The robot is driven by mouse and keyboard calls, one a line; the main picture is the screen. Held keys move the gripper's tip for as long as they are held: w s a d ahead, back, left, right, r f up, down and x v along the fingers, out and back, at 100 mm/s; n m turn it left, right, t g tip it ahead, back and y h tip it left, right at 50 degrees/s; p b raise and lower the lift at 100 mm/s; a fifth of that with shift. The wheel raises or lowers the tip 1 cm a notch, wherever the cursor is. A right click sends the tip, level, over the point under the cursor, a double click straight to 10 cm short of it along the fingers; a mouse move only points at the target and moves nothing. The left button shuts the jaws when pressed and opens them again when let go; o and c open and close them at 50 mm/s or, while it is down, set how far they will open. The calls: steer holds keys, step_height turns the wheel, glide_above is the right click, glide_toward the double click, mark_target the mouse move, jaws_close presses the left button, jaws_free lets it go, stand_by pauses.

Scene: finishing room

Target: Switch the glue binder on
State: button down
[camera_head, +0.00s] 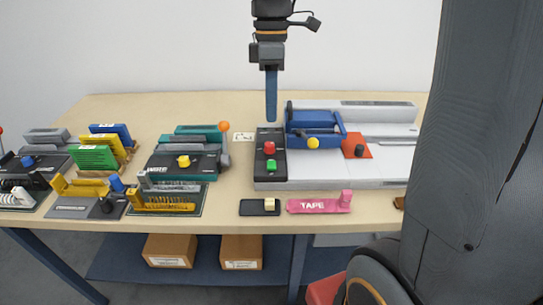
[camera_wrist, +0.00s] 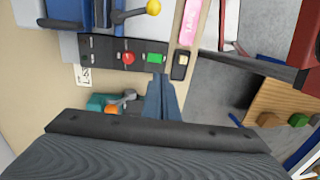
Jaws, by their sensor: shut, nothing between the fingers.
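The large white and grey machine (camera_head: 350,185) on the table, which looks like the glue binder, has a blue clamp part (camera_head: 315,122) with a yellow knob. On its left end is a dark control panel (camera_head: 262,160) with a red button (camera_head: 269,148) and a green button (camera_head: 271,165). In the wrist view the red button (camera_wrist: 128,58) and green button (camera_wrist: 156,58) both show. My gripper (camera_head: 271,119) is shut and empty, pointing down above the panel's far end in the head view. In the wrist view its fingertips (camera_wrist: 160,77) appear just beside the green button; their height gap is unclear.
A small dark box with a cream switch (camera_head: 269,204) and a pink tape holder (camera_head: 320,204) lie in front of the machine. Several teal, yellow and grey devices stand left, one with an orange-knobbed lever (camera_head: 224,127). Boxes (camera_head: 170,250) sit on the lower shelf.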

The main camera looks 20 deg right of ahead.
mark_target(272, 165)
steer(key=f, duration=0.4)
steer(key=s+f+p, duration=0.1)
steer(key=f, duration=0.4)
steer(key=f+p, duration=0.1)
steer(key=f, duration=0.3)
steer(key=shift+s+a+f, duration=0.15)
steer(key=shift+s+a, duration=0.1)
steer(key=shift+s, duration=0.05)
steer(key=shift+s+f, duration=0.1)
steer(key=shift+f, duration=0.05)
steer(key=shift+p, duration=0.3)
steer(key=shift+w+d, duration=0.25)
steer(key=shift+w, duration=0.55)
steer(key=shift+r, duration=0.25)
